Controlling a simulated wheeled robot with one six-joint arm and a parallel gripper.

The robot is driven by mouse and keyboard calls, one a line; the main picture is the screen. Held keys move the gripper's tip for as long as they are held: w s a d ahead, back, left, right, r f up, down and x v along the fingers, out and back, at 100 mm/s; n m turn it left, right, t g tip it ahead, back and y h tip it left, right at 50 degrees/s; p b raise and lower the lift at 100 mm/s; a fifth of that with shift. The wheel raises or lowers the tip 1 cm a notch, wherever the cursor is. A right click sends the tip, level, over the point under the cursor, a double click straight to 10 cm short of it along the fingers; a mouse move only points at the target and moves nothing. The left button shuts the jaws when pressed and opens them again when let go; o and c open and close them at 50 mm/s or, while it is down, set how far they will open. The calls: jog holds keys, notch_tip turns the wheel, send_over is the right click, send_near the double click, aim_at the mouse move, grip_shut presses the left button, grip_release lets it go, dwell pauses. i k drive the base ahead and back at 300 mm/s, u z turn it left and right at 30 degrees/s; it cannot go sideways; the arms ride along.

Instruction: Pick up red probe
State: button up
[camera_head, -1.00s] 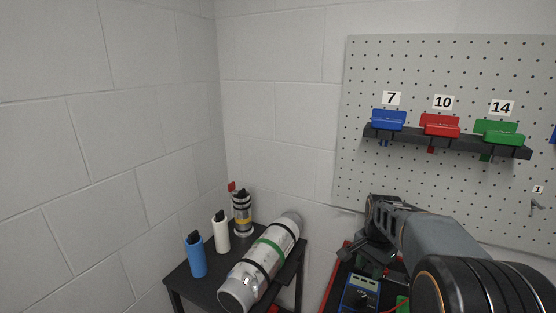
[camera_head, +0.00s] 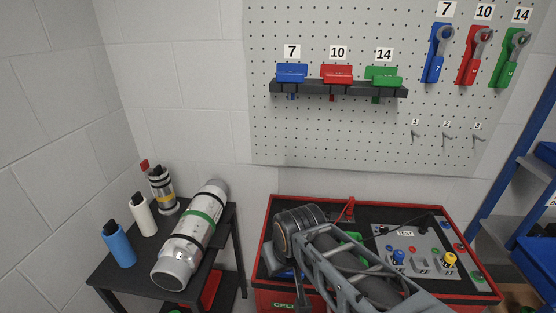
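A small red item (camera_head: 347,210) with thin red parts lies at the back of the black top of a red cart. It may be the red probe, but it is too small to be sure. My arm reaches over the left part of the cart from the lower right and hides much of its top. I cannot make out my gripper's fingertips. No part of my arm visibly touches the red item.
The red cart (camera_head: 470,283) carries a test panel (camera_head: 418,256) with blue and yellow knobs. At left, a black table (camera_head: 128,284) holds a metal cylinder (camera_head: 187,245) and several bottles. A pegboard (camera_head: 330,130) with tools hangs behind.

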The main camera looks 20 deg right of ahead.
aim_at(350, 208)
jog(key=z, duration=0.3)
jog(key=k, duration=0.4)
jog(key=z, duration=1.7)
